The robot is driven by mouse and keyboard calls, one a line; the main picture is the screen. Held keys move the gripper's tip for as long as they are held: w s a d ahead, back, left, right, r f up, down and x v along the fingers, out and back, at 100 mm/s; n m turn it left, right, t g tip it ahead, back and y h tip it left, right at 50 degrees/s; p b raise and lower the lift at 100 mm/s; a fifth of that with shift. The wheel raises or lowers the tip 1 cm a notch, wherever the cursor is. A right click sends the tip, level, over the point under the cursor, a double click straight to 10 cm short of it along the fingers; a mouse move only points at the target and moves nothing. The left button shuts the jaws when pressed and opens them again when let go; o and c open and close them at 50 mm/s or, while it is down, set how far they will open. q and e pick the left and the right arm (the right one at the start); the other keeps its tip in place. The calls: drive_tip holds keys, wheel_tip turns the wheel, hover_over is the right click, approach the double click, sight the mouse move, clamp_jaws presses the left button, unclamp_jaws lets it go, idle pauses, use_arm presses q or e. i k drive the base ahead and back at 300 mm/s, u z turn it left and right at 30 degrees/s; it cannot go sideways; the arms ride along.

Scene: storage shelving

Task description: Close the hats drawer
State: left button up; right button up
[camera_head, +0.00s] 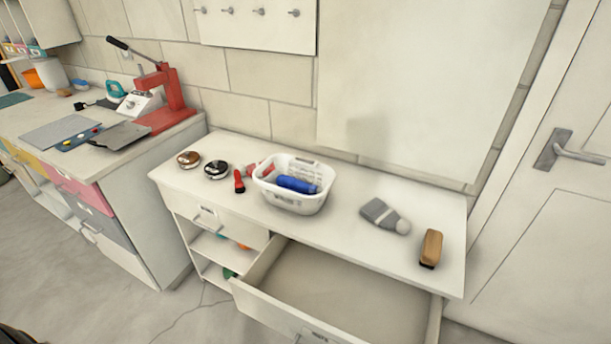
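A white drawer (285,316) in the right part of the low white cabinet (335,225) stands pulled far out. The inside that shows looks empty. A small label sits on its front near the bottom edge of the picture, too small to read. The drawer to its left (222,222) is shut and has its own handle and label. I cannot tell by the labels which one is the hats drawer. Neither of my grippers is in view.
On the cabinet top are a white basket (293,185) with a blue item, two round tins, a red flashlight (239,181), a grey brush (384,215) and a wooden brush (431,248). A workbench with a red press (168,97) stands left, a door (557,210) right. Floor is clear front left.

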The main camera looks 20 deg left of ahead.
sight(307, 294)
drive_tip(key=u, duration=1.3)
drive_tip(key=k, duration=0.8)
drive_tip(key=z, duration=1.45)
